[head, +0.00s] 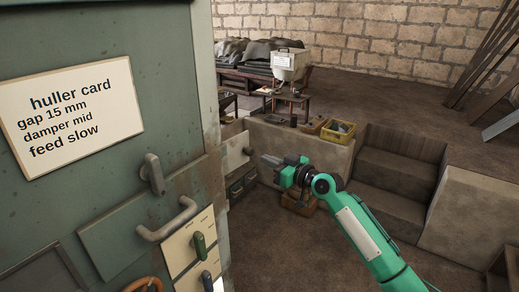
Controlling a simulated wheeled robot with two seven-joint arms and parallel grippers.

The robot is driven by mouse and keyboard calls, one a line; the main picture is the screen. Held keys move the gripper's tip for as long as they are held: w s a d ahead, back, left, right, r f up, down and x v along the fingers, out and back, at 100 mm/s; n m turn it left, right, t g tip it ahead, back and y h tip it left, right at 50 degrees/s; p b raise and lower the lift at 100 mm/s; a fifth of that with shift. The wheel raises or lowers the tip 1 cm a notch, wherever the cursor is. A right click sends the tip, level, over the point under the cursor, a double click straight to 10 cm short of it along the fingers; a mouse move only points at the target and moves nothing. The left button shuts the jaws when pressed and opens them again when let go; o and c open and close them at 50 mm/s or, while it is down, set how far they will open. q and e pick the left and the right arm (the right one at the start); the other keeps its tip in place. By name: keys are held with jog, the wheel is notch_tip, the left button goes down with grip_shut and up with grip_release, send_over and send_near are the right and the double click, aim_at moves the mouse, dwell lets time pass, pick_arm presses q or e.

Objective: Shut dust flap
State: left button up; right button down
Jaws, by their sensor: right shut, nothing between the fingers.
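A green machine cabinet (105,165) fills the left of the head view. A pale flap-like panel (235,147) stands out past the cabinet's right edge, with a small knob (249,151) on it; I take it to be the dust flap. It looks swung out from the cabinet, but its hinge is hidden. My right gripper (268,160) is shut and empty, its fingertips just right of the panel's knob. I cannot tell whether they touch it. My left gripper is not in view.
A white huller card (70,115), a grey handle (168,222) and switches (199,245) are on the cabinet's front. Behind are a yellow bin (338,131), a low bench and a hopper (290,64). Steps (390,175) rise at the right.

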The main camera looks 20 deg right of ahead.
aim_at(252, 153)
jog(key=shift+r+p+x, duration=0.2)
jog(key=shift+p+x, duration=0.35)
jog(key=shift+x, duration=0.7)
jog(key=shift+w+a+f, duration=0.15)
jog(key=shift+w+a, duration=0.15)
jog(key=shift+w, duration=0.2)
jog(key=shift+w+a+p, duration=0.1)
jog(key=shift+p, duration=0.2)
jog(key=shift+f, duration=0.1)
